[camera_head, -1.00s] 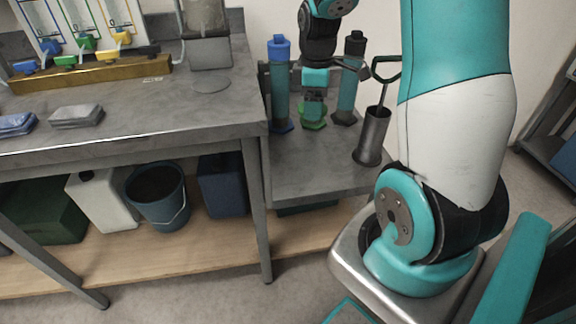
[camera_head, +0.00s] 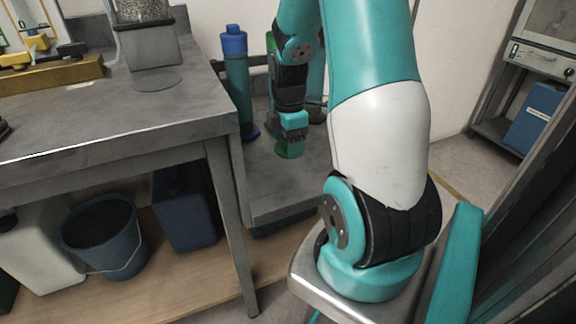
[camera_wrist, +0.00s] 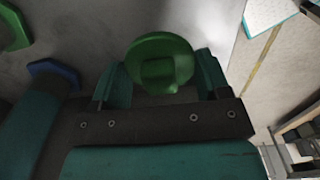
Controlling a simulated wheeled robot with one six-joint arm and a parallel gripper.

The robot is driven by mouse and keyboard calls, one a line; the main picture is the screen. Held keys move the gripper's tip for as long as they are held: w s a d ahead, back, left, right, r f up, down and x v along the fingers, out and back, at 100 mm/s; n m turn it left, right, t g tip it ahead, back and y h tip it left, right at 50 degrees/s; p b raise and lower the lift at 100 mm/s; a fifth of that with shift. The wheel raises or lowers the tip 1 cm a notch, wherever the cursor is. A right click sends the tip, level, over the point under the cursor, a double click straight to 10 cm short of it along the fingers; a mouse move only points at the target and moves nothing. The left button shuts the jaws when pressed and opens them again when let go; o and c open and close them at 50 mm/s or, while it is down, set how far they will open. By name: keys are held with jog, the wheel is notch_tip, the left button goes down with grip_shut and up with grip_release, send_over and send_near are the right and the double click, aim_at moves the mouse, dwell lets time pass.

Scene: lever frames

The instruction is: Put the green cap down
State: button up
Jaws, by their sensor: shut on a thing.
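My gripper (camera_head: 291,138) hangs from my arm over the low grey bench, just right of the blue-capped cylinder. It is shut on the green cap (camera_head: 288,151), which shows below the fingertips. In the wrist view the round green cap (camera_wrist: 160,57) sits between the two fingers (camera_wrist: 160,80). I cannot tell whether the cap touches the bench or hangs just above it.
The blue-capped cylinder (camera_head: 237,85) stands on the low bench (camera_head: 275,190); its blue foot (camera_wrist: 54,72) and a green foot (camera_wrist: 13,28) show left in the wrist view. My arm hides other cylinders. The bench front is clear. The higher table (camera_head: 120,115) is left.

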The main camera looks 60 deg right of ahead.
aim_at(289, 171)
jog(key=shift+f+b, duration=0.75)
jog(key=shift+f, duration=2.05)
jog(key=shift+f, duration=0.2)
jog(key=o, duration=0.9)
jog(key=shift+r, duration=0.1)
jog(key=shift+r, duration=0.1)
notch_tip(289, 171, up, 12)
jog(key=p, duration=0.3)
jog(key=shift+p, duration=0.4)
